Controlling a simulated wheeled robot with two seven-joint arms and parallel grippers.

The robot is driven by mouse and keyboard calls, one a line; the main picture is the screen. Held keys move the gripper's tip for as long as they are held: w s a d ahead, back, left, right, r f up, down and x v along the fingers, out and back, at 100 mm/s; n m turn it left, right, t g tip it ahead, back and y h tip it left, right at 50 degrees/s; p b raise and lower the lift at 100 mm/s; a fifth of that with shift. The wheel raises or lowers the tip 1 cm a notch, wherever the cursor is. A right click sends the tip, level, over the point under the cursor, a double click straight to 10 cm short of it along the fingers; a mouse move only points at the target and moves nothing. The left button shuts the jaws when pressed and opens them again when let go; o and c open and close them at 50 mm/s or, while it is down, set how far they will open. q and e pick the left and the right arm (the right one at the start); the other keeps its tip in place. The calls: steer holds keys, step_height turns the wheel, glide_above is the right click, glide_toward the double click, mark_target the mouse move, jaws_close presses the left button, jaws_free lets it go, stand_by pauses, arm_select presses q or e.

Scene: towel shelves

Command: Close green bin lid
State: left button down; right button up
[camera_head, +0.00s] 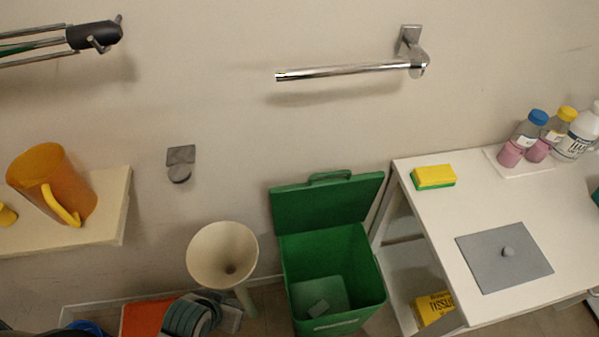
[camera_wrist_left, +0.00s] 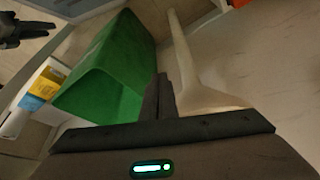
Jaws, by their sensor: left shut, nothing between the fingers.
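The green bin (camera_head: 330,278) stands on the floor, its open top facing up and a pale patch inside. Its green lid (camera_head: 328,203) is raised at the back near the wall, with a handle on its upper edge. In the left wrist view the bin (camera_wrist_left: 122,65) is seen upside down, beyond my left gripper (camera_wrist_left: 160,97). The left gripper is shut and empty, apart from the bin. I cannot clearly make it out in the head view.
A cream funnel-topped stand (camera_head: 222,256) is left of the bin. A white table (camera_head: 440,215) with a yellow-green sponge (camera_head: 433,177) and bottles is right; a tissue box (camera_head: 433,308) sits below. An orange item (camera_head: 143,318) and grey-teal round things (camera_head: 187,317) lie lower left.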

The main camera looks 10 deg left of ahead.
arm_select(q)
steer(key=w+d+r+v, duration=0.1)
steer(key=v, duration=0.6)
steer(key=w+d+r+n+t+h, duration=0.2)
steer(key=w+d+r+h, duration=0.25)
steer(key=w, duration=0.25)
steer(key=w+d+r+n+t+h, duration=0.3)
steer(key=w+d, duration=0.2)
steer(key=w, duration=0.1)
steer(key=w+a+r+n+t+h, duration=0.2)
steer(key=w+r+n+t+h, duration=0.1)
steer(key=w+r+n, duration=0.3)
steer(key=shift+w+a+r+n+t+p, duration=0.3)
steer(key=shift+w+a+r+n+p, duration=0.1)
steer(key=shift+w+n, duration=0.4)
arm_select(e)
steer(key=shift+s, duration=0.6)
arm_select(q)
steer(key=shift+w+d, duration=0.1)
steer(key=shift+w, duration=0.05)
arm_select(e)
steer(key=shift+s+d, duration=0.1)
